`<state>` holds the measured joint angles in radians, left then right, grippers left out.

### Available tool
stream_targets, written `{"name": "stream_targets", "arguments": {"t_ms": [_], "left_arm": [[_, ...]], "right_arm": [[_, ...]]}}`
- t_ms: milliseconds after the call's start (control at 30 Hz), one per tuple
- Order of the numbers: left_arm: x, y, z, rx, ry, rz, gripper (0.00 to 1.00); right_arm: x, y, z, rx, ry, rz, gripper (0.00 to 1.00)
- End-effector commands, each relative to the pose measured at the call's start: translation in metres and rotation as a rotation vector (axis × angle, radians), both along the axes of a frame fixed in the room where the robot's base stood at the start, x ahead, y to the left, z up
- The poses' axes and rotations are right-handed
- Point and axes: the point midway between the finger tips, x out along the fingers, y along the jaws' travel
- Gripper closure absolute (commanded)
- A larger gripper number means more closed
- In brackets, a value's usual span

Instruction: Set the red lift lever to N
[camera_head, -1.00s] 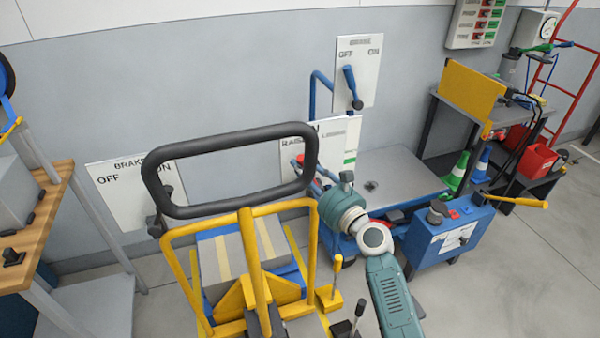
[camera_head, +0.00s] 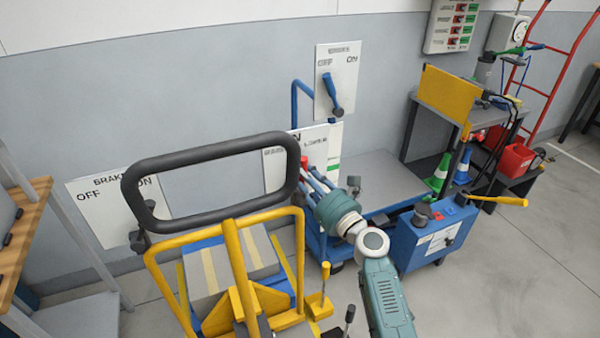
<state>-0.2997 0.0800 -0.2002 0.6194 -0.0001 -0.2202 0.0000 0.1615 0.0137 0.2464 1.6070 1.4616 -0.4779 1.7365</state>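A red knob (camera_head: 303,161), which looks like the red lift lever's top, shows beside the right bar of a black loop handle. It stands before a white plate (camera_head: 335,150) with raise and lower wording, partly covered by the handle. The letter N shows near the plate's top. The lever's lower part is among blue and pale rods and hard to make out. My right arm comes in from the bottom, its teal wrist (camera_head: 337,210) just below and right of the knob. My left gripper is out of view.
The black loop handle (camera_head: 212,182) on a yellow frame (camera_head: 232,250) stands close, left of my arm. A blue box (camera_head: 435,238) with a yellow lever stands right. Two wall plates carry OFF/ON brake levers (camera_head: 331,94). Grey floor is open at the lower right.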

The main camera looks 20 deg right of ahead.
Motion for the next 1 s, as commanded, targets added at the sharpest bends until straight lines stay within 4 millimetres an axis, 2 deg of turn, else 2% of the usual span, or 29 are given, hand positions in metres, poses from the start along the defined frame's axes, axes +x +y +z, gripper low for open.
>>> {"name": "stream_targets", "arguments": {"t_ms": [167, 200, 267, 567, 667, 767, 1000], "left_arm": [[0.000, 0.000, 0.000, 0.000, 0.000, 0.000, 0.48], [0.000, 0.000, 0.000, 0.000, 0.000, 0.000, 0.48], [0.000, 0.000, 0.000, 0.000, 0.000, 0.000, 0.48], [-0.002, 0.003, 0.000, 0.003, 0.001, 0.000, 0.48], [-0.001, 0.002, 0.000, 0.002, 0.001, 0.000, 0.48], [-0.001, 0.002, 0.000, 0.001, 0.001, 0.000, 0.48], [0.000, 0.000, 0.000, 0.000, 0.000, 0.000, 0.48]], "right_arm": [[0.000, 0.000, 0.000, -0.001, 0.000, 0.000, 1.00], [0.000, 0.000, 0.000, -0.001, 0.000, 0.000, 0.63], [0.000, 0.000, 0.000, -0.001, 0.000, 0.000, 0.52], [-0.001, 0.000, 0.000, -0.002, 0.001, 0.000, 0.52], [-0.008, -0.002, -0.002, -0.002, 0.002, -0.001, 0.52], [-0.023, -0.005, -0.005, -0.003, 0.002, -0.001, 0.52], [-0.073, -0.017, -0.012, -0.004, 0.003, -0.001, 0.52]]}}
